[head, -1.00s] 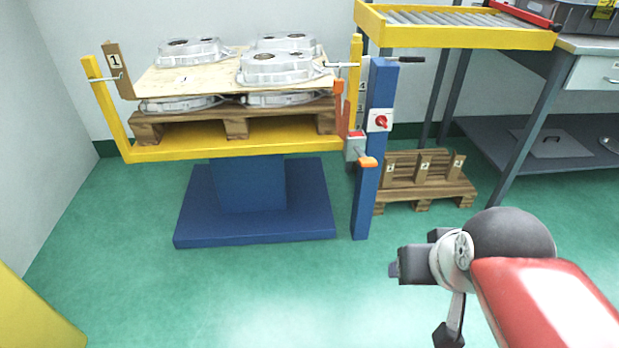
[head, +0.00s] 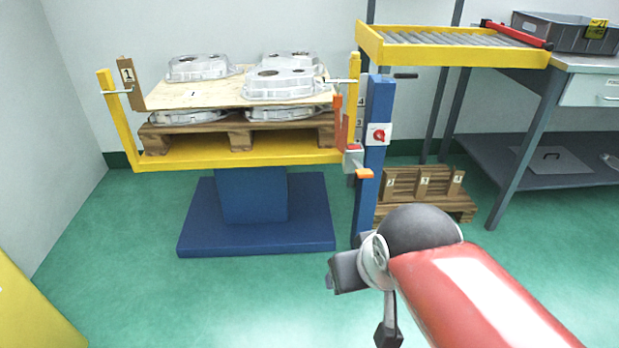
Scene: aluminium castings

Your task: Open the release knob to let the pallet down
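The wooden pallet (head: 240,135) sits on the yellow lift frame (head: 215,158), raised above the floor on a blue column. It carries silvery castings (head: 280,84) in two layers, with a plywood sheet (head: 190,97) between them. A red rotary knob (head: 379,134) on a white plate faces out from the blue post (head: 371,185) right of the lift.
A yellow-framed roller conveyor (head: 450,38) is at upper right, beside a grey bench (head: 590,64) with a grey bin (head: 565,32). A smaller wooden pallet (head: 425,205) stands on the floor behind the post. Green floor in front of the lift is clear.

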